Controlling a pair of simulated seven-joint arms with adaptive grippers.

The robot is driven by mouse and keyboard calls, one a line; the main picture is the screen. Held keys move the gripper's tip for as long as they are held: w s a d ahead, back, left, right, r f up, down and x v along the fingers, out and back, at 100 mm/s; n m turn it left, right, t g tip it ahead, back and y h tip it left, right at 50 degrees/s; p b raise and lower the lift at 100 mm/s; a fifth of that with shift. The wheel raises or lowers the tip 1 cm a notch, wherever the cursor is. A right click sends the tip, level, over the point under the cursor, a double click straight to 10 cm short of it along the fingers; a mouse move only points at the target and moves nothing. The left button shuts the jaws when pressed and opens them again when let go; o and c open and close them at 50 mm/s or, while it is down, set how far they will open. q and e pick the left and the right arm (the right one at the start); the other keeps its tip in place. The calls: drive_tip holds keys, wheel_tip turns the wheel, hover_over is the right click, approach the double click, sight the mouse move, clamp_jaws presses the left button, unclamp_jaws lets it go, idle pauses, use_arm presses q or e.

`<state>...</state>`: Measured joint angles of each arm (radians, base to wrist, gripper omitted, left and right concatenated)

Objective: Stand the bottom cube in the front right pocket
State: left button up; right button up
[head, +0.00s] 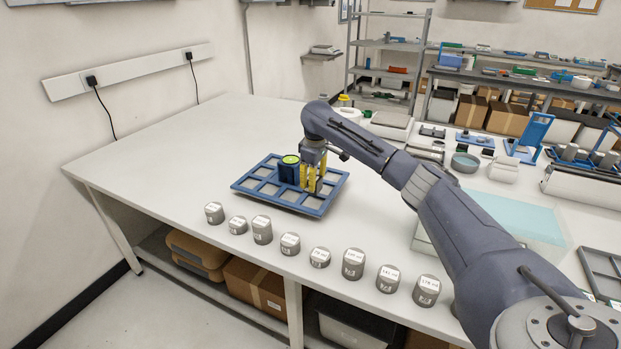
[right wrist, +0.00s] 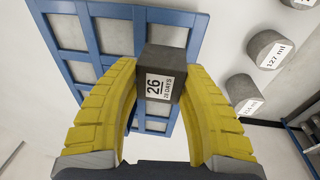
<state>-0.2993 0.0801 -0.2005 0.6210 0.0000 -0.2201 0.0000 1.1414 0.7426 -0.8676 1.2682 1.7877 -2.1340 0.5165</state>
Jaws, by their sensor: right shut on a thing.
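A dark grey cube (right wrist: 162,74), labelled "26" and "28 DAYS", is between the yellow fingers of my right gripper (right wrist: 160,90) in the right wrist view. The fingers press it from both sides. The blue-framed tray (head: 250,187) with flat grey pockets lies on the white table. My right gripper (head: 314,184) points down over its right part in the head view, where the cube cannot be made out. In the right wrist view the tray (right wrist: 112,20) is behind the cube, and its visible pockets look empty. The cube's height above it is unclear. My left gripper is not in view.
Several labelled grey cylinders (head: 262,230) stand in a row along the table's front edge. A dark blue body with a green ring (head: 290,160) is just left of the gripper; I cannot tell what it is. The table is clear left of the tray.

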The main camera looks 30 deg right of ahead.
drive_tip(key=shift+f, duration=1.75)
drive_tip(key=shift+f, duration=1.25)
idle(1.6)
drive_tip(key=o, duration=1.4)
drive_tip(key=shift+o, duration=0.2)
drive_tip(key=shift+r, duration=2.5)
